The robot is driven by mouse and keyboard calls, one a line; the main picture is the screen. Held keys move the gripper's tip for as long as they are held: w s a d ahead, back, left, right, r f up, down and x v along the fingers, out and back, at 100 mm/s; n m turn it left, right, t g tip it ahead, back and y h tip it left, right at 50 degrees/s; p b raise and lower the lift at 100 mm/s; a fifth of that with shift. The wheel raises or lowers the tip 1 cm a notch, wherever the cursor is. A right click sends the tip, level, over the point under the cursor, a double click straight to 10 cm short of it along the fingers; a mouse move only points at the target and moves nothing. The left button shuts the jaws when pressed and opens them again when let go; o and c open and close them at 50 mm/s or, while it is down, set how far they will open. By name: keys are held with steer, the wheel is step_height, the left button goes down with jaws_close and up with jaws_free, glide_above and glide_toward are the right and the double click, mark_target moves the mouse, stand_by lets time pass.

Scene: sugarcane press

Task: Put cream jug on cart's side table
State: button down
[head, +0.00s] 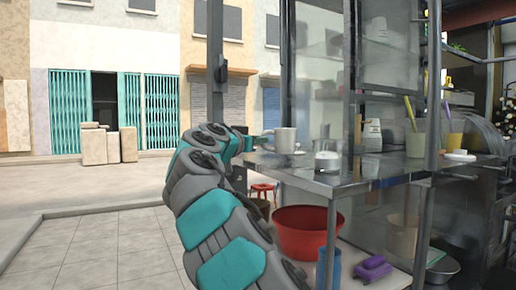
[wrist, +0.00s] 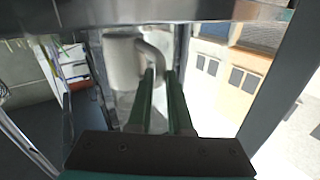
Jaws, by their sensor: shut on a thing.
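The cream jug (head: 285,139), a pale cup-shaped vessel with a handle, is at the left part of the cart's metal side table (head: 336,184) in the head view. In the wrist view the jug (wrist: 122,66) is just past my fingertips. My gripper (head: 258,139) is at the jug's left side in the head view. In the wrist view its green fingers (wrist: 161,78) are shut on the jug's handle. The jug looks upright. I cannot tell whether its base touches the table.
A glass jar with white contents (head: 327,158) stands to the jug's right. Metal posts and a glass cabinet (head: 385,60) rise around the table. Cups with sticks (head: 415,143) stand further right. A red basin (head: 304,231) and a purple object (head: 372,267) are below.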

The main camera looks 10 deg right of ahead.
steer(key=shift+f, duration=0.75)
steer(key=shift+f+b, duration=0.2)
steer(key=shift+b, duration=0.1)
steer(key=c, duration=0.8)
jaws_free()
steer(key=shift+c, duration=0.2)
steer(key=shift+r, duration=0.2)
steer(key=v, duration=1.2)
steer(key=shift+b, duration=0.45)
